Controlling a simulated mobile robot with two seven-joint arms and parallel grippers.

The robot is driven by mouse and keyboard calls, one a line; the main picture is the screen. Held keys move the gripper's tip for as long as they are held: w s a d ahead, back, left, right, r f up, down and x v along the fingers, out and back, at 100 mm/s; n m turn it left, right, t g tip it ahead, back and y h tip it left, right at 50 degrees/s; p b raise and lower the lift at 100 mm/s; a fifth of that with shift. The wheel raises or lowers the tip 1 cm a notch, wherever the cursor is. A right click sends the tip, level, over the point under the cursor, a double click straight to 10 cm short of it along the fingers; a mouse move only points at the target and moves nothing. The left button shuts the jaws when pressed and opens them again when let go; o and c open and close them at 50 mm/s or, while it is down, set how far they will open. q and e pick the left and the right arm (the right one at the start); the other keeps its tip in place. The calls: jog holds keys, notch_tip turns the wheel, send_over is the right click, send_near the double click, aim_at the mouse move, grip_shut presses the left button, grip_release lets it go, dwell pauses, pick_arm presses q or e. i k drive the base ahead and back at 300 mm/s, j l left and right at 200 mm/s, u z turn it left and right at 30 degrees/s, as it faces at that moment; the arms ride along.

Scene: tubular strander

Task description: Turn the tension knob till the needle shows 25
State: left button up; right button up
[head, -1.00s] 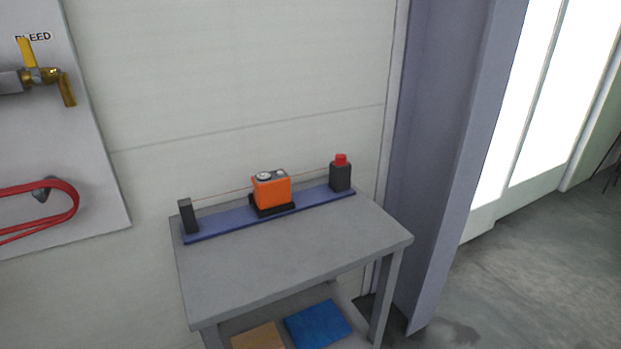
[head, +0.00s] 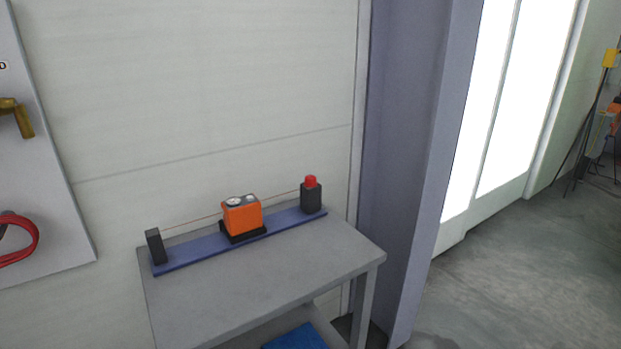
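An orange box (head: 242,219) with a small round dial (head: 234,201) on its top stands on a black base in the middle of a blue rail (head: 190,254). The dial is too small to read the needle. A red knob (head: 310,181) sits on top of a black block (head: 311,199) at the right end of the rail. A thin wire runs from a dark post (head: 155,246) at the left end past the box to the black block. Neither of my grippers is in view.
The rail lies on a grey table (head: 270,287) against a pale wall. A blue item (head: 297,338) lies on its lower shelf. A grey-purple column (head: 405,150) stands right of the table. A panel (head: 45,190) with a red loop hangs at left. Open floor (head: 510,270) lies at right.

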aim_at(309, 180)
jog(key=i+l, duration=0.2)
jog(key=l, duration=0.15)
jog(key=i+l+u, duration=0.1)
jog(key=i+l, duration=0.35)
jog(key=l, duration=0.25)
jog(key=i+l, duration=0.2)
jog(key=l, duration=0.2)
jog(key=i+l+u, duration=0.1)
jog(key=i+l, duration=0.15)
jog(key=l, duration=0.1)
